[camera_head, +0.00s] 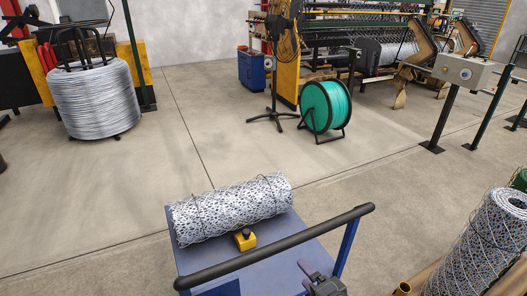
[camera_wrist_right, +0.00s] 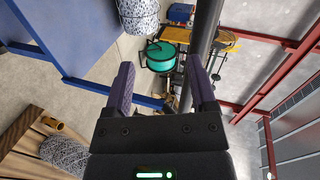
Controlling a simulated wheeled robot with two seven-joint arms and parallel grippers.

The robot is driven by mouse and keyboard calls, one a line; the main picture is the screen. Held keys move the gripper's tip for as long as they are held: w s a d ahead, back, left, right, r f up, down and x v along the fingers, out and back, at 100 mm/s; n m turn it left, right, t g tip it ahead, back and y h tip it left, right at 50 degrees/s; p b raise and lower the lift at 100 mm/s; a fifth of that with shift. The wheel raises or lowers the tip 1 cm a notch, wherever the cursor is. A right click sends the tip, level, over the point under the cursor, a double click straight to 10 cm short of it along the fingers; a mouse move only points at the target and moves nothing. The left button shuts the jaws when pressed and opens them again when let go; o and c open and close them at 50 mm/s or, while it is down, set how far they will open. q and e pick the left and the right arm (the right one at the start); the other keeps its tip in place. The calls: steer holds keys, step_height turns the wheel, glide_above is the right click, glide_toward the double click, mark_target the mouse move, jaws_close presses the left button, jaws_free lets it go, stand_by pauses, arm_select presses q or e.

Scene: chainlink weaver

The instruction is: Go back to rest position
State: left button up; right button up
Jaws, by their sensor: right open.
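My right gripper (camera_head: 312,272) shows at the bottom of the head view, close to the black push handle (camera_head: 290,245) of a blue cart. In the right wrist view its two purple fingers (camera_wrist_right: 160,88) are apart with nothing between them. The dark handle bar (camera_wrist_right: 203,40) passes behind the right finger there; I cannot tell whether they touch. My left gripper is not in the head view.

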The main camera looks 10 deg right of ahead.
steer(key=s+d+f+n+g+h+b, duration=0.15)
steer(key=s+f+n+g, duration=0.25)
steer(key=s+f, duration=0.55)
steer(key=s+d+f+n+g+h, duration=0.25)
steer(key=s+f, duration=0.35)
steer(key=f, duration=0.7)
steer(key=s+f+n+g, duration=0.3)
steer(key=s+n, duration=0.1)
steer(key=s, duration=0.6)
steer(key=s+f+n+g, duration=0.3)
steer(key=s+f+n, duration=0.1)
steer(key=s, duration=0.7)
steer(key=shift+s+d+f+n+h, duration=0.3)
steer(key=shift+d+n+h, duration=0.1)
steer(key=shift+n, duration=0.15)
steer(key=shift+w+g, duration=0.1)
steer(key=shift+g, duration=0.15)
